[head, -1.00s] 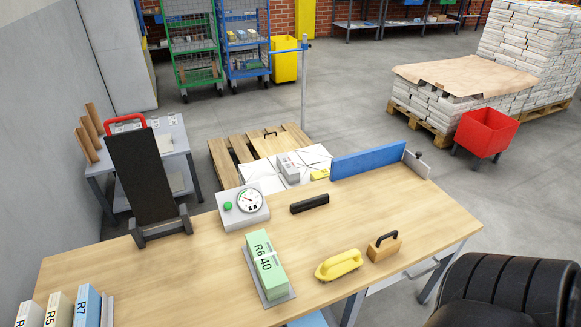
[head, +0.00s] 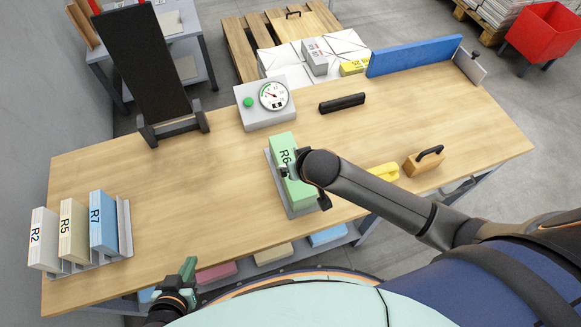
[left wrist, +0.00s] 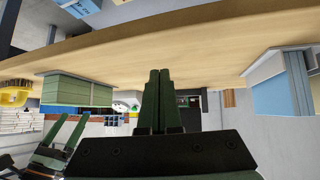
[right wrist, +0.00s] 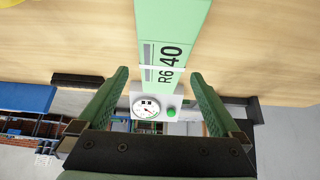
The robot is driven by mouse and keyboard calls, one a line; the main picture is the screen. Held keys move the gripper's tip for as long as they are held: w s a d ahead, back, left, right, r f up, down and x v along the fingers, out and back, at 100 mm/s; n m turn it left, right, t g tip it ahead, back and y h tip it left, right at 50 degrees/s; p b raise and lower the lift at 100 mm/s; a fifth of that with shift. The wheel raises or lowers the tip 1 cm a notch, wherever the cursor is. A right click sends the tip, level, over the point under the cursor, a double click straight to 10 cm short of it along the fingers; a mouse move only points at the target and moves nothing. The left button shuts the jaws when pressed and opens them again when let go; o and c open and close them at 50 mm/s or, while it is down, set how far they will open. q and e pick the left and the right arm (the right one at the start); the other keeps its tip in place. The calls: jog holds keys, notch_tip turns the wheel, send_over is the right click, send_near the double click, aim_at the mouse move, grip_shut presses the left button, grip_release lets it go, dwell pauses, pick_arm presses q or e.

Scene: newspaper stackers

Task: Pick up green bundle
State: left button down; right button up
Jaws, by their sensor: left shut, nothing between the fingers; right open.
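The green bundle (head: 283,146), marked R6 40, stands on a grey tray on the wooden table. My right gripper (head: 303,170) is over it and hides part of it. In the right wrist view the open fingers (right wrist: 160,73) are on either side of the bundle's strapped end (right wrist: 170,35); I cannot tell whether they touch it. My left gripper (head: 188,264) is shut and empty, near the table's front edge, away from the bundle. Its closed fingers (left wrist: 160,78) show in the left wrist view, with the green bundle (left wrist: 75,92) off to the left.
A rack with R2 (head: 43,238), R5 (head: 72,231) and R7 (head: 103,222) bundles stands at the table's left. A dial scale (head: 265,104) and black bar (head: 342,103) lie behind the green bundle. A yellow tool (head: 385,171) and wooden block (head: 424,163) lie to its right.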

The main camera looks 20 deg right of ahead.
jog(key=x, duration=0.4)
jog(key=shift+w+f+b, duration=0.1)
jog(key=shift+f+b, duration=0.1)
jog(key=shift+b, duration=0.2)
jog(key=x, duration=0.2)
jog(key=b+x, duration=0.1)
jog(key=x, duration=0.1)
jog(key=shift+w+a, duration=0.1)
jog(key=shift+a, duration=0.15)
pick_arm(q)
jog(key=shift+w+d+f, duration=0.3)
jog(key=shift+d+f, duration=0.25)
jog(key=shift+f, duration=0.25)
pick_arm(e)
jog(key=shift+w+f, duration=0.15)
jog(key=shift+f, duration=0.1)
pick_arm(q)
jog(key=shift+r, duration=0.1)
pick_arm(e)
jog(key=shift+c, duration=0.7)
pick_arm(q)
jog(key=shift+a+f, duration=0.2)
pick_arm(e)
jog(key=c, duration=0.9)
grip_shut()
jog(key=shift+r, duration=0.15)
